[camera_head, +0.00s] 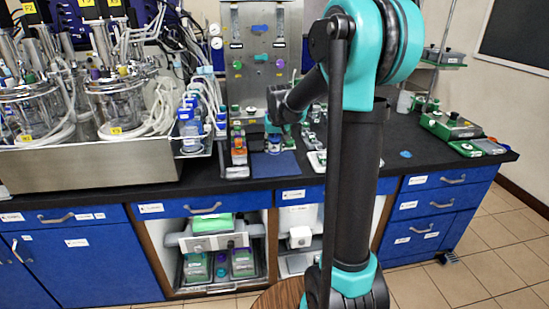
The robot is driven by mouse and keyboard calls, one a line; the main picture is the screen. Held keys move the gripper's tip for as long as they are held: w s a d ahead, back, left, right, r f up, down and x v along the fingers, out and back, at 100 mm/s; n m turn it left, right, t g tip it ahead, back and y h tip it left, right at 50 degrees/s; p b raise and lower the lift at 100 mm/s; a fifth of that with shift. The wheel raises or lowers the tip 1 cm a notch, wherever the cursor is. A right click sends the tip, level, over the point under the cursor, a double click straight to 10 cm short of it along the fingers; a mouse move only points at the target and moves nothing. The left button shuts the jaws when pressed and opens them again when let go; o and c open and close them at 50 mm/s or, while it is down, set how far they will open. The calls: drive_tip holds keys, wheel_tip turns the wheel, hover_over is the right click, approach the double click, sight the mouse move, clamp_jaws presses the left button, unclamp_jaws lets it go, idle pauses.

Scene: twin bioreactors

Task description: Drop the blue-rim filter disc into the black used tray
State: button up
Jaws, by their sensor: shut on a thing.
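My gripper (273,131) is small and far off at the end of my arm, low over the back middle of the dark bench, behind a blue mat (275,166). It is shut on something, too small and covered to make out. A small blue-and-white round thing (273,146) shows just below it; I cannot tell whether this is the blue-rim filter disc or whether the jaws touch it. I cannot clearly pick out the black used tray; the area right of the gripper is partly hidden by my arm.
Glass bioreactors (115,105) stand in a metal tub (90,165) at left. Blue-capped bottles (190,130) and a narrow rack (239,150) stand left of the gripper. A steel panel (262,50) rises behind. A green balance (450,127) and a small blue item (405,154) are at right.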

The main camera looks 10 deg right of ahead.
sight(274, 164)
drive_tip(key=shift+f, duration=2.55)
drive_tip(key=o, duration=0.8)
drive_tip(key=shift+f, duration=0.1)
drive_tip(key=shift+o, duration=0.2)
